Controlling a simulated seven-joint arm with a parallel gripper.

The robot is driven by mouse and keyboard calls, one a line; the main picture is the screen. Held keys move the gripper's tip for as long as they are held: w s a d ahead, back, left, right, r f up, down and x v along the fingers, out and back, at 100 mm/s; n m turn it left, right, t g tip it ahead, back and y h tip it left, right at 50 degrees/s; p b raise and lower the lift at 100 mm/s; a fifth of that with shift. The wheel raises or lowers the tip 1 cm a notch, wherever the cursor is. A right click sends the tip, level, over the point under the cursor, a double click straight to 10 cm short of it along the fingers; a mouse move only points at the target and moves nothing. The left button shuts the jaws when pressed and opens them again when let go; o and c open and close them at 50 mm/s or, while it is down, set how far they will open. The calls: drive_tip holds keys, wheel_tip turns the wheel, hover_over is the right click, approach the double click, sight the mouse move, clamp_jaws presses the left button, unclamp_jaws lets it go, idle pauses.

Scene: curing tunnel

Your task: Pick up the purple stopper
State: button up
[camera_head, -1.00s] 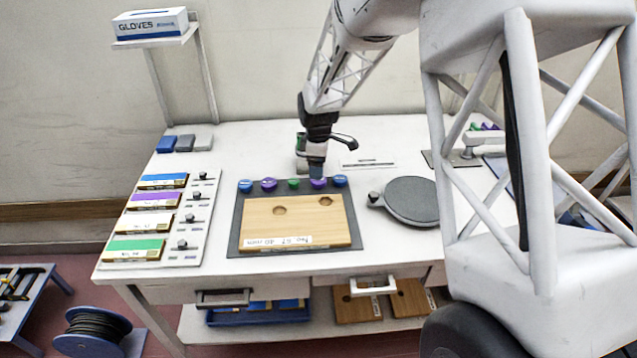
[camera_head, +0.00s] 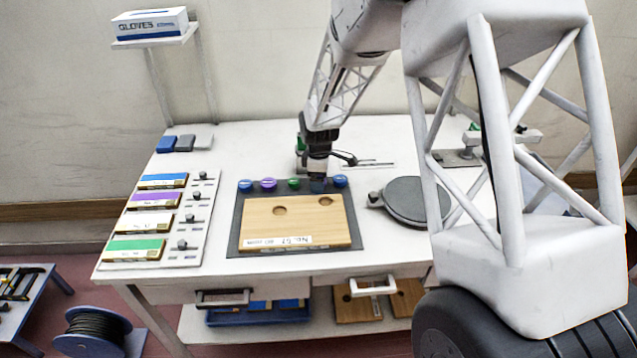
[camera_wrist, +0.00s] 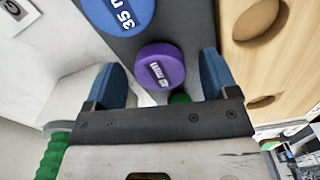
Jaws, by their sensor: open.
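In the wrist view, a purple stopper (camera_wrist: 161,66) with a white label sits between the two blue fingers of my gripper (camera_wrist: 162,72), which are open with a gap on each side of it. In the head view, my gripper (camera_head: 318,186) is over the row's fourth place from the left and hides the stopper there.
The stoppers stand on a dark mat (camera_head: 236,225) behind a wooden board (camera_head: 290,222) with two holes. Blue stoppers (camera_head: 340,181) and (camera_head: 245,185) end the row. A round grey plate (camera_head: 412,200) is to the right, a rack of coloured blocks (camera_head: 205,215) to the left.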

idle(0.4)
drive_tip(key=c, duration=1)
drive_tip(key=shift+r, duration=0.1)
drive_tip(key=shift+r, duration=0.7)
wheel_tip(320, 180, up, 2)
drive_tip(key=shift+r, duration=0.15)
drive_tip(key=s, duration=0.5)
drive_tip(key=s+d, duration=0.1)
drive_tip(key=s, duration=0.4)
drive_tip(key=s+d+r, duration=0.1)
drive_tip(key=s, duration=0.4)
drive_tip(key=shift+s+d, duration=0.25)
drive_tip(key=shift+s, duration=0.15)
drive_tip(key=shift+r, duration=0.1)
drive_tip(key=w+r, duration=0.1)
drive_tip(key=w, duration=0.1)
drive_tip(key=w+r, duration=0.1)
drive_tip(key=w, duration=0.2)
drive_tip(key=w+a+r, duration=0.1)
drive_tip(key=w, duration=0.1)
drive_tip(key=shift+w+a+r, duration=0.1)
drive_tip(key=shift+w+r, duration=0.05)
drive_tip(key=shift+r, duration=0.25)
